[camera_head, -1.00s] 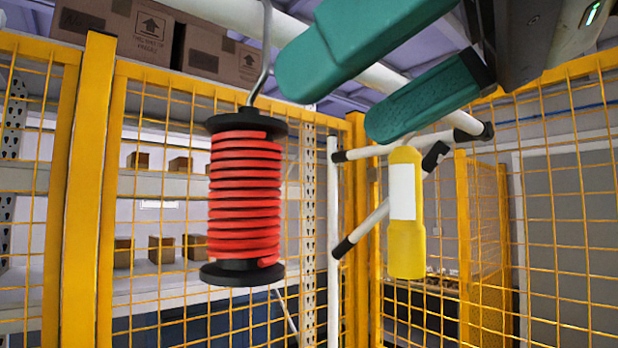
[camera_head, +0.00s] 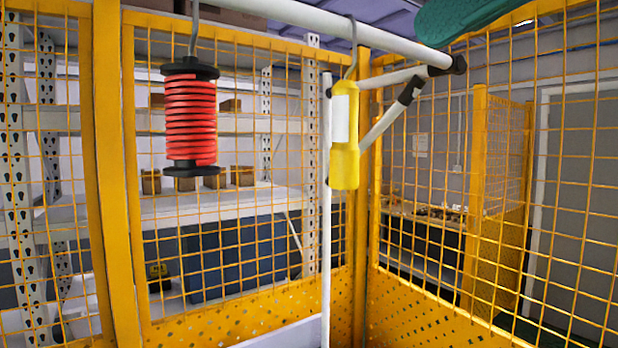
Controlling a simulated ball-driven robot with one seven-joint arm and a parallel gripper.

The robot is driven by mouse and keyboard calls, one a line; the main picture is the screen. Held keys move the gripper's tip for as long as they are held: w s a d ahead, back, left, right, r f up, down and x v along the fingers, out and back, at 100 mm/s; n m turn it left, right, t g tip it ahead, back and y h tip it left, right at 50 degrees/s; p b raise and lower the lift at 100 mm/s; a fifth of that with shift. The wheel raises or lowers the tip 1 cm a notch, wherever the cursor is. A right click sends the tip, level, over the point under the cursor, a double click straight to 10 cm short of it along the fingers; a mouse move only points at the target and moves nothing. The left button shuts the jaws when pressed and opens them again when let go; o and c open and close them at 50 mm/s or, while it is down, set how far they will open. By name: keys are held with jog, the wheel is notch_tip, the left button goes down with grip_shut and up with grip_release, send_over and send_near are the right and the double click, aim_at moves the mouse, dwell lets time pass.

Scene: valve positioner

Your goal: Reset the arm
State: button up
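Part of my gripper, a teal finger (camera_head: 462,18), shows at the top right edge. The rest of my gripper and arm is out of the picture, so I cannot see whether it is open or shut. The finger is apart from the hanging items. A red coiled hose on a black spool (camera_head: 190,118) hangs by a metal hook at the left. A yellow bottle-shaped item with a white label (camera_head: 344,140) hangs by a hook near the middle, below and left of the finger.
A white horizontal rail (camera_head: 340,32) carries the hooks, with a thin white post (camera_head: 326,220) below it. Yellow mesh fencing (camera_head: 112,190) stands around, meeting in a corner. Behind it are white shelves (camera_head: 220,205) with small boxes. A grey door (camera_head: 575,190) is at the right.

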jog(key=w+d+f+m+t, duration=0.1)
jog(key=w+d+f+m, duration=0.2)
jog(key=w+d+f, duration=0.3)
jog(key=w+d+f+m+t, duration=0.15)
jog(key=w+d+f, duration=0.25)
jog(key=w+f, duration=0.45)
jog(key=w+d+f+m+h, duration=0.2)
jog(key=f+m, duration=0.1)
jog(key=f, duration=0.8)
jog(key=w+d+f+m+h, duration=0.1)
jog(key=w+d+f+m, duration=0.1)
jog(key=f, duration=1)
jog(key=s+d+f+m+g+h, duration=0.15)
jog(key=s+f, duration=0.25)
jog(key=f, duration=0.4)
jog(key=s+f+g+h, duration=0.1)
jog(key=s+f+g, duration=0.15)
jog(key=f, duration=0.55)
jog(key=s+d+f+g+h, duration=0.1)
jog(key=s+f, duration=0.3)
jog(key=f, duration=0.4)
jog(key=s+d+f+g+h, duration=0.2)
jog(key=s+f, duration=0.5)
jog(key=s, duration=0.4)
jog(key=s+d+f+g+h, duration=0.2)
jog(key=s+f, duration=0.5)
jog(key=s, duration=0.4)
jog(key=shift+d+f+g, duration=0.35)
jog(key=shift+d+g, duration=0.25)
jog(key=shift+g, duration=0.05)
